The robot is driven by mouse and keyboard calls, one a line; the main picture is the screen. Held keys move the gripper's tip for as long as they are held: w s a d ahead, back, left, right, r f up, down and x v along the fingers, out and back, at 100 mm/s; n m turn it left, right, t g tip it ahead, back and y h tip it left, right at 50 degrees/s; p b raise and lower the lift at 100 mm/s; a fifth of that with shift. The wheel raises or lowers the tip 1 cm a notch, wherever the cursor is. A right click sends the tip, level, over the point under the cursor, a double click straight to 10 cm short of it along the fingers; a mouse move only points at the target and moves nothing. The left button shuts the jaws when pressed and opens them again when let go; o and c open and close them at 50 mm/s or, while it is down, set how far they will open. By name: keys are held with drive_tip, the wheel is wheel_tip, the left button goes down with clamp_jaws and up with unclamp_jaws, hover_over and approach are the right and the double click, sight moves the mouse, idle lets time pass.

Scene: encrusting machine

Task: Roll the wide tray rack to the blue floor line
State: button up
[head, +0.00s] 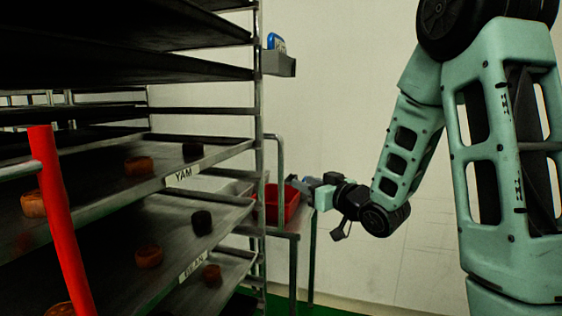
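A tall metal tray rack (258,140) fills the left half of the head view. Its dark trays (115,215) are stacked one above another, and the lower ones hold round brown and dark pastries. Labels on the tray edges read "YAM" (184,175) and, partly legible, "BEAN" (193,266). My gripper (308,190) is at the end of my bent arm, to the right of the rack's upright post in the picture. Its fingers are small and unclear against the things behind, so its opening and any contact cannot be told. The blue floor line is not in view.
A red bin (281,203) sits on a metal stand (292,236) behind the rack post. A red-sleeved bar (62,225) crosses the left foreground. A grey holder (281,64) with a blue item is on the post. A pale wall stands behind; green floor (325,311) shows at the bottom.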

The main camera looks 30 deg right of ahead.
sight(283, 175)
drive_tip(key=w+p, duration=0.2)
drive_tip(key=w, duration=0.1)
drive_tip(key=w+p, duration=0.2)
drive_tip(key=w, duration=0.2)
drive_tip(key=w+a+p, duration=0.1)
drive_tip(key=w+p, duration=0.1)
drive_tip(key=w, duration=0.1)
drive_tip(key=shift+w, duration=0.4)
drive_tip(key=shift+c, duration=0.3)
